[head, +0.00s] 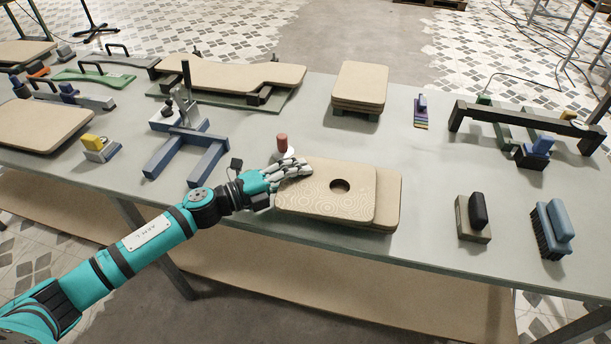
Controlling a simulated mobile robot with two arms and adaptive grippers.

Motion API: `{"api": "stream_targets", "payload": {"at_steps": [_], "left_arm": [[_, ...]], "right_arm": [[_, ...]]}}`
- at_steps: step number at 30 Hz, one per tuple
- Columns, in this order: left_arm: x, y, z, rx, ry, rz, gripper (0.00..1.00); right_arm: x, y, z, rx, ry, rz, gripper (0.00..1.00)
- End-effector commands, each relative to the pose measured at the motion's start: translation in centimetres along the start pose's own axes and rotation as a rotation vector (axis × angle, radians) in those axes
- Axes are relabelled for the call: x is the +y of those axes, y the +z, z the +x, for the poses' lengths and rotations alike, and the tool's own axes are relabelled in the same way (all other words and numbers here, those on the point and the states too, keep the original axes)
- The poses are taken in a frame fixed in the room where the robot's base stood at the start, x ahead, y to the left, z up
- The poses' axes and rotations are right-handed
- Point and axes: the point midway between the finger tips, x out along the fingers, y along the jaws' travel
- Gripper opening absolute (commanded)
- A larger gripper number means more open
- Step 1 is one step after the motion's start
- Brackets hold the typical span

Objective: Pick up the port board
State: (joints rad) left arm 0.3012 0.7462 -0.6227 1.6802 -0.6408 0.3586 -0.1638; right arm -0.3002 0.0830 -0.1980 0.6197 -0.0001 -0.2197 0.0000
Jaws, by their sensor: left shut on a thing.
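The port board (322,203), a tan board with rounded corners, wood-grain rings and a round dark hole, is at the front middle of the table. My left gripper (290,174) comes in from the left and is shut on the board's left edge; its fingers reach over the top face. The port board overlies a plain tan board stack (389,205), whose right side shows beyond it. I cannot tell whether the two touch. My right gripper is not in view.
A red-topped white knob (282,146) stands just behind my gripper. A blue forked fixture (187,150) lies to the left. Another board stack (360,84) stands behind. Table between is clear.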

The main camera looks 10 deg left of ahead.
Motion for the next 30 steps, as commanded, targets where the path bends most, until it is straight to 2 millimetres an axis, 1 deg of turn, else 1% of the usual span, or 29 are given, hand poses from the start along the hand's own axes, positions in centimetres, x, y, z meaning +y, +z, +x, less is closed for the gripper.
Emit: {"api": "stream_targets", "payload": {"at_steps": [8, 9, 14, 21, 25, 30], "left_arm": [[-3.6, 0.1, 0.0, 0.002, -0.005, 0.007, 0.00], [-3.2, -0.6, -0.5, 0.002, 0.000, 0.000, 0.00], [-3.3, -3.5, -2.6, 0.003, 0.000, -0.001, 0.00], [-3.8, -9.0, -6.6, 0.004, 0.001, -0.004, 0.00], [-4.1, -10.9, -8.1, 0.002, 0.000, -0.004, 0.00], [-4.5, -12.3, -9.2, 0.001, -0.002, -0.002, 0.00]], "right_arm": [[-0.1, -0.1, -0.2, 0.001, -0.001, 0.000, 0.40], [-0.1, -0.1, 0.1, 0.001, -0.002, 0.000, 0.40], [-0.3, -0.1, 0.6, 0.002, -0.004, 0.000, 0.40], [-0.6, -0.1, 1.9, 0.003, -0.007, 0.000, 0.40], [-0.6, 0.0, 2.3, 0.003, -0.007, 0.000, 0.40], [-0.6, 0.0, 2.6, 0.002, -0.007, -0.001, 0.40]]}}
